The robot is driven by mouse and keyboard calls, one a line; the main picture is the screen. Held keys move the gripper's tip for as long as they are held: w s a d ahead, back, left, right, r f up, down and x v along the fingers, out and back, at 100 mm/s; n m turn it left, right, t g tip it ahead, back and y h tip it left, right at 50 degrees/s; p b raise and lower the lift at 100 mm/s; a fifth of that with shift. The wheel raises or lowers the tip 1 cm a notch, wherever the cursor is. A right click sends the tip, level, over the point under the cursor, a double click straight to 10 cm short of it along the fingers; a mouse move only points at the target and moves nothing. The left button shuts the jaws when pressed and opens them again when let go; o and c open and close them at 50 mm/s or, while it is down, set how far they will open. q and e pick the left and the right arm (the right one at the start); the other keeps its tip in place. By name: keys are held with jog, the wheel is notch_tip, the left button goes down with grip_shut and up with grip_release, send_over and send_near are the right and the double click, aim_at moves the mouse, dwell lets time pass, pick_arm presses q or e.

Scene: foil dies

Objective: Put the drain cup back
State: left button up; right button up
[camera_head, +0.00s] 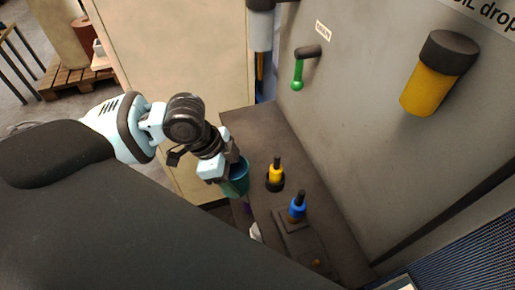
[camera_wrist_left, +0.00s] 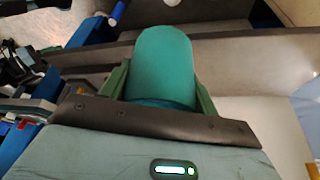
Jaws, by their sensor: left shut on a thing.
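The drain cup is a teal cup (camera_head: 237,178) held in my left gripper (camera_head: 228,164), at the left edge of a dark ledge. In the left wrist view the cup (camera_wrist_left: 163,62) sits between the two fingers of my left gripper (camera_wrist_left: 160,88), which are shut on its sides. Its inside is not shown there. A small sign (camera_head: 322,30) is on the grey panel, with a green-handled lever (camera_head: 298,76) below and left of it. My right gripper is in neither view.
The dark ledge (camera_head: 262,135) bears a yellow-and-black piece (camera_head: 275,173) and a blue-and-black piece (camera_head: 297,207), right of the cup. A yellow cylinder with a dark cap (camera_head: 427,90) is on the grey panel (camera_head: 350,130). A beige cabinet (camera_head: 180,60) stands behind my left arm.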

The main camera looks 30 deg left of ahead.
pick_arm(q)
jog(key=w, duration=0.4)
jog(key=w+a+f, duration=0.1)
jog(key=w, duration=0.8)
jog(key=shift+w+a+f+b, duration=0.15)
jog(key=shift+w+a+b, duration=0.15)
jog(key=shift+w+a, duration=0.05)
jog(key=shift+w, duration=0.1)
jog(key=shift+w, duration=0.25)
jog(key=shift+f, duration=1.75)
jog(key=shift+f, duration=0.2)
jog(key=o, duration=1.1)
jog(key=shift+w+r, duration=0.1)
jog(key=shift+r, duration=0.05)
